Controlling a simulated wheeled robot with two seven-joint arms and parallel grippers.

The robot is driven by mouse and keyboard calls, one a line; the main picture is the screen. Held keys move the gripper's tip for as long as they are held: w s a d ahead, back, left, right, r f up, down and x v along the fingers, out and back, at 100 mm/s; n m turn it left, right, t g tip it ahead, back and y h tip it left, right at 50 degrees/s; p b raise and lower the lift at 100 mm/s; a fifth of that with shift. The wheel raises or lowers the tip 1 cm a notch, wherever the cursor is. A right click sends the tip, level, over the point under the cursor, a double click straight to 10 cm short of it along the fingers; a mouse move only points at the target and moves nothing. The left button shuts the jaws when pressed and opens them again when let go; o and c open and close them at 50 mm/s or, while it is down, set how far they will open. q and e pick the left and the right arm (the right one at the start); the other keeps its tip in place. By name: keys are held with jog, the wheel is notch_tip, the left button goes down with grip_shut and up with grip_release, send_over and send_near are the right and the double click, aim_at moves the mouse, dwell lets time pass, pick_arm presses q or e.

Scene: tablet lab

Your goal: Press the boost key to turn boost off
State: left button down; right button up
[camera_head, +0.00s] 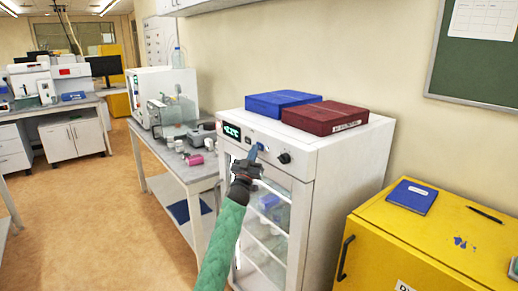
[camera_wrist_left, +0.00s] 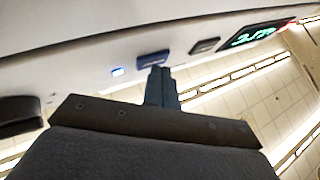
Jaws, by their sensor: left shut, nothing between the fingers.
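The white cabinet (camera_head: 345,160) has a control panel along its upper front edge. The panel's lit display (camera_head: 232,131) shows green characters; the display (camera_wrist_left: 252,37) is also in the left wrist view. That view shows a blue key (camera_wrist_left: 152,58), a grey key (camera_wrist_left: 205,45) and a small lit bluish lamp (camera_wrist_left: 118,71) beside the blue key. I cannot read any key label. My left gripper (camera_head: 256,152) is shut and empty, its tips at the panel. In the left wrist view the tips (camera_wrist_left: 160,70) are right at the blue key; I cannot tell if they touch.
A dark knob (camera_head: 284,158) sits right of my left gripper on the panel. A blue box (camera_head: 282,101) and a dark red box (camera_head: 325,117) lie on the cabinet top. A yellow cabinet (camera_head: 400,250) stands at right, a cluttered bench (camera_head: 170,150) at left.

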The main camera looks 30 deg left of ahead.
pick_arm(q)
jog(key=shift+s+a, duration=0.1)
jog(key=shift+s, duration=0.05)
pick_arm(e)
jog(key=shift+d, duration=0.1)
pick_arm(q)
jog(key=shift+s+a, duration=0.1)
jog(key=shift+s, duration=0.25)
pick_arm(e)
jog(key=shift+s+d+r, duration=0.1)
jog(key=shift+s+d, duration=0.15)
jog(key=shift+s, duration=0.05)
jog(key=shift+a, duration=0.1)
pick_arm(q)
jog(key=s+a+p, duration=0.1)
jog(key=s+a, duration=0.1)
jog(key=s, duration=0.3)
jog(key=shift+s+a+p, duration=0.15)
jog(key=shift+s+p, duration=0.15)
jog(key=shift+p, duration=0.05)
pick_arm(e)
jog(key=shift+w+a+r, duration=0.1)
jog(key=shift+w+r, duration=0.1)
jog(key=shift+r, duration=0.5)
